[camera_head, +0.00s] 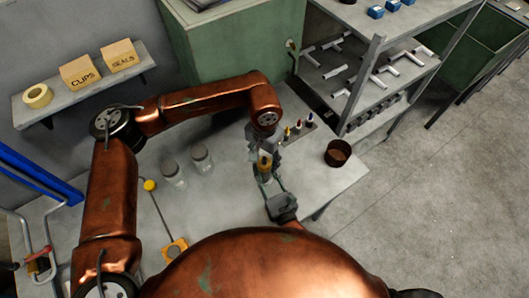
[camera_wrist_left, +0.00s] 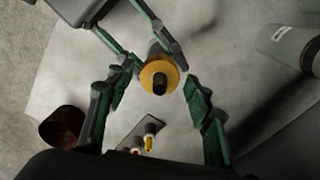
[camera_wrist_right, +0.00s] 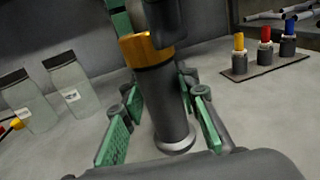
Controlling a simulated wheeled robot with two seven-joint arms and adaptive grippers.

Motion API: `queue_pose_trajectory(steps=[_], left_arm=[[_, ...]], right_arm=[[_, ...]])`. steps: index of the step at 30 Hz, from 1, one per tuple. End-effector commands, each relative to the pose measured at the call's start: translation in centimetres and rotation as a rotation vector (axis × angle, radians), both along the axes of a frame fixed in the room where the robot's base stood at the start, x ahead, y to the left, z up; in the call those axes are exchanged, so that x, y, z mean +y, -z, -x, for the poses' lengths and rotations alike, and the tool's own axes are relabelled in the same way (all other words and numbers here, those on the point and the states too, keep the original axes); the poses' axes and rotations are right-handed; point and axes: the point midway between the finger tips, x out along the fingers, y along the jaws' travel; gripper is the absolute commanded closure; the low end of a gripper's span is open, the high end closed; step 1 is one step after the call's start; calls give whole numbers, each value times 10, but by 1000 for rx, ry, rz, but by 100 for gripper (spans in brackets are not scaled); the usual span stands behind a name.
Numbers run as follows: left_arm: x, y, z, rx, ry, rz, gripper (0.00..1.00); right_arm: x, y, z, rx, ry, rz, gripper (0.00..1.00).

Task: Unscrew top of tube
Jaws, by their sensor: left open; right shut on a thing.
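The tube (camera_wrist_right: 165,110) is dark grey and stands roughly upright, with a yellow top (camera_wrist_right: 148,48). My right gripper (camera_wrist_right: 160,115) has its green-padded fingers on both sides of the tube body, shut on it. My left gripper (camera_wrist_left: 157,95) is open above, its fingers spread to either side of the yellow top (camera_wrist_left: 152,68), which has a dark tip in its centre. The fingers look clear of the top in the left wrist view. In the head view the tube (camera_head: 265,162) is small and partly hidden between both grippers.
A small rack (camera_wrist_right: 268,72) holds yellow, red and blue topped tubes behind. A rusty cup (camera_head: 338,154) stands near the table's right edge. Two glass jars (camera_head: 172,173) (camera_head: 201,158) stand to the left. A metal shelf (camera_head: 365,75) rises behind. The table front (camera_head: 220,205) has bare room.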

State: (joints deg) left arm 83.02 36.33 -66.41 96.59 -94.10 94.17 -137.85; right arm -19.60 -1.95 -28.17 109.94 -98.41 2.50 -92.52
Motion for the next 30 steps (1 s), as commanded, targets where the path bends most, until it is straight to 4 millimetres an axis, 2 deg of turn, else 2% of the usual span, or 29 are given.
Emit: queue_pose_trajectory(steps=[4, 13, 30], left_arm=[[0, 10, 0, 1, 0, 1, 52], [0, 12, 0, -1, -1, 1, 52], [0, 12, 0, -1, -1, 1, 91]], right_arm=[[0, 1, 0, 1, 0, 3, 100], [0, 1, 0, 1, 0, 3, 100], [0, 1, 0, 2, 1, 3, 100]])
